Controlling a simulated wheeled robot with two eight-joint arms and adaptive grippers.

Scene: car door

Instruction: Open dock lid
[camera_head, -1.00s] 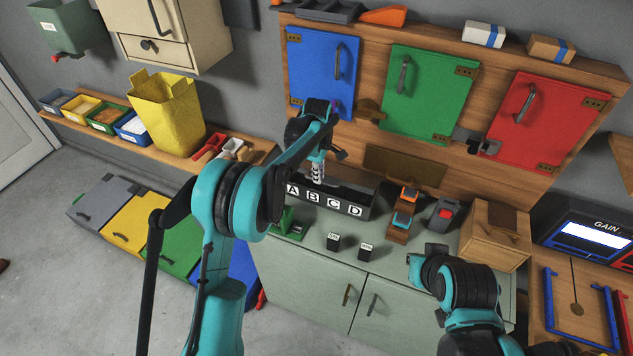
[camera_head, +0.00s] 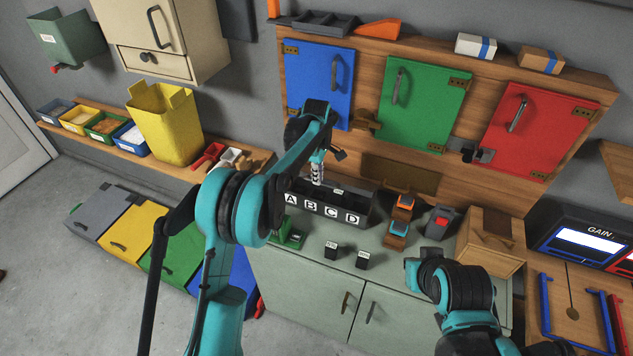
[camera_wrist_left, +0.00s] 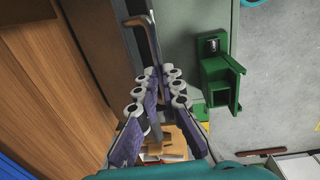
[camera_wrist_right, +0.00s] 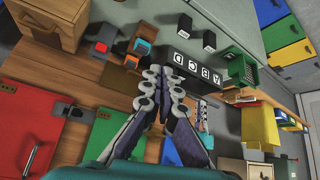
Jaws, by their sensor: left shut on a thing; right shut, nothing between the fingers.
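The black box lettered A B C D (camera_head: 322,211) stands on the grey-green counter below the wooden door board. A dark surface shows behind its lettered front, with a small pale mark; I cannot tell how far its lid is raised. My left gripper (camera_head: 317,174) is over the box's left half. In the left wrist view its fingers (camera_wrist_left: 157,80) are shut on a thin bent brown handle (camera_wrist_left: 147,32) beside a long dark edge. The box also shows in the right wrist view (camera_wrist_right: 196,66). My right gripper (camera_wrist_right: 160,75) is shut and empty; its fingertips are out of the head view.
A green bracket (camera_head: 290,237) sits left of the box. Two black blocks (camera_head: 331,250) are in front. An orange-topped holder (camera_head: 398,228), a grey device with a red button (camera_head: 439,222) and a wooden box (camera_head: 490,245) stand to the right. Blue, green and red doors are above.

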